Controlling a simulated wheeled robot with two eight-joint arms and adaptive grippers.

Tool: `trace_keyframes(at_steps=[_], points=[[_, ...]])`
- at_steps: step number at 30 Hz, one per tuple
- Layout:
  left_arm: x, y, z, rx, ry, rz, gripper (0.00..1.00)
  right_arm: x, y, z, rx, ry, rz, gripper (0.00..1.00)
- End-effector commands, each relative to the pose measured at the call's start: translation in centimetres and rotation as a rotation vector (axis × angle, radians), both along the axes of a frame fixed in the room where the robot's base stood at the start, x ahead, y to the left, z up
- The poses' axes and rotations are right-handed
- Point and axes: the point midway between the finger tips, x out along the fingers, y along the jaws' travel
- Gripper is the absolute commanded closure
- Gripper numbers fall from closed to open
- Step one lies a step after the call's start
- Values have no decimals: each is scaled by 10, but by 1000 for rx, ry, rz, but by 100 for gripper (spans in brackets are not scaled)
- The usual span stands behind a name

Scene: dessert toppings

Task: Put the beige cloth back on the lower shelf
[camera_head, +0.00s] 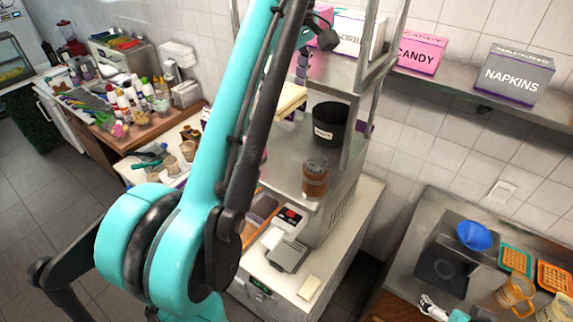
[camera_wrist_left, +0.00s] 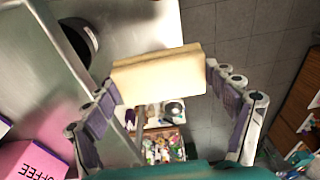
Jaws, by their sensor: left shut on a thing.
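The beige cloth (camera_head: 291,101) is a flat, folded block. In the head view it shows just right of my turquoise arm, at the left edge of the steel lower shelf (camera_head: 285,152). In the left wrist view the cloth (camera_wrist_left: 158,78) spans the gap between the fingers of my left gripper (camera_wrist_left: 161,80), which is shut on it. The lower shelf's steel surface (camera_wrist_left: 125,25) lies behind it there. In the head view my left gripper (camera_head: 302,68) is largely hidden by the arm. My right gripper (camera_head: 432,306) shows only partly at the bottom; its jaws are unclear.
A black tub (camera_head: 329,126) and a brown jar (camera_head: 315,180) stand on the lower shelf; the tub also shows in the wrist view (camera_wrist_left: 76,42). A shelf post (camera_head: 362,105) rises at the right. A scale (camera_head: 287,252) sits on the white counter below.

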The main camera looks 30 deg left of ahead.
Motion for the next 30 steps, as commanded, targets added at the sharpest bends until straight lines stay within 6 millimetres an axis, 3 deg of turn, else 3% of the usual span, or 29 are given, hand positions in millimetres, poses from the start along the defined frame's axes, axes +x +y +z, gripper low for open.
trace_keyframes(at_steps=[9, 15, 30], points=[[0, 0, -86, 0, 0, -1, 51, 0, 0, 3, 0, 0, 0, 0], [0, 0, -134, 0, 0, -1, 51, 0, 0, 7, 0, 0, 0, 0], [0, 0, -190, 0, 0, -1, 51, 0, 0, 14, 0, 0, 0, 0]])
